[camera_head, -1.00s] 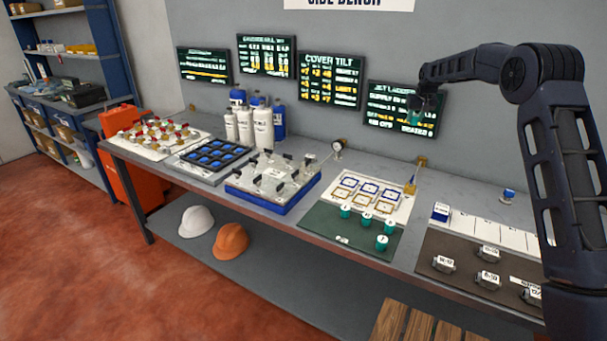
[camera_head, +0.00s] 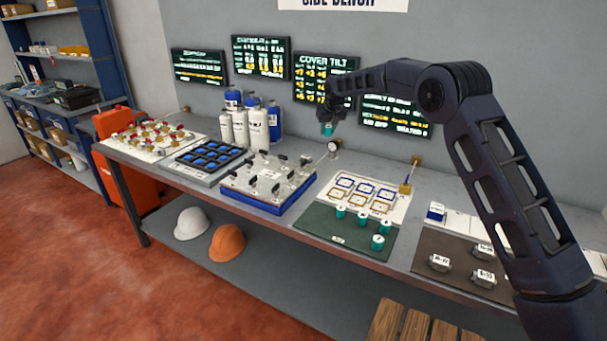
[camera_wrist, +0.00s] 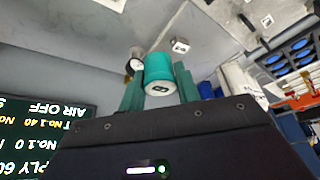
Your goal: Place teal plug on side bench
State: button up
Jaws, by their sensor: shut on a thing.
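My gripper (camera_head: 327,116) is shut on a teal plug (camera_head: 327,129), held in the air above the back of the side bench (camera_head: 425,256), in front of the wall screens. In the wrist view the teal plug (camera_wrist: 160,72) sits between the two fingers, its pale marked end towards the camera. Several other teal plugs (camera_head: 378,242) stand on a green mat (camera_head: 325,230) at the front of the bench, below a white board (camera_head: 398,203) with blue and tan outlined squares.
Left of the mat are a blue-based panel with levers (camera_head: 265,205), a dark tray of blue wells (camera_head: 187,157) and gas bottles (camera_head: 258,130). A small gauge (camera_head: 333,148) stands behind. Right is a brown mat (camera_head: 430,262) with grey parts. Bare bench shows near the gauge.

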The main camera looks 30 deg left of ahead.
aim_at(324, 175)
notch_tip(324, 175, down, 20)
jog(key=shift+a+r, duration=0.1)
dwell(0.5)
jog(key=o, duration=0.7)
jog(key=shift+f, duration=0.2)
jog(key=shift+o, duration=0.5)
jog(key=shift+r, duration=0.1)
jog(key=shift+r, duration=0.2)
jog(key=v, duration=1.2)
jog(key=shift+f, duration=0.1)
